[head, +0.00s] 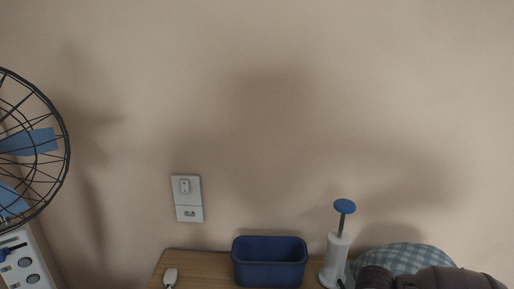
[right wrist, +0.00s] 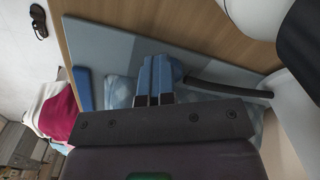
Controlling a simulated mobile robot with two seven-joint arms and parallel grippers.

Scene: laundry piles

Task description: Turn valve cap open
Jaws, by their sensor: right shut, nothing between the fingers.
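No valve cap can be made out for certain. Pale blue patterned fabric (right wrist: 120,90) lies behind the fingers. In the head view a blue-and-white checked bundle (head: 405,257) sits at the lower right, partly hidden by my dark right arm. My left gripper is not in view.
A white pump with a blue knob (head: 337,254) and a blue bin (head: 270,262) stand on the wooden table (head: 207,265). A fan (head: 35,145) is at the left. In the right wrist view a dark curved tube (right wrist: 228,89) runs close to the fingers.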

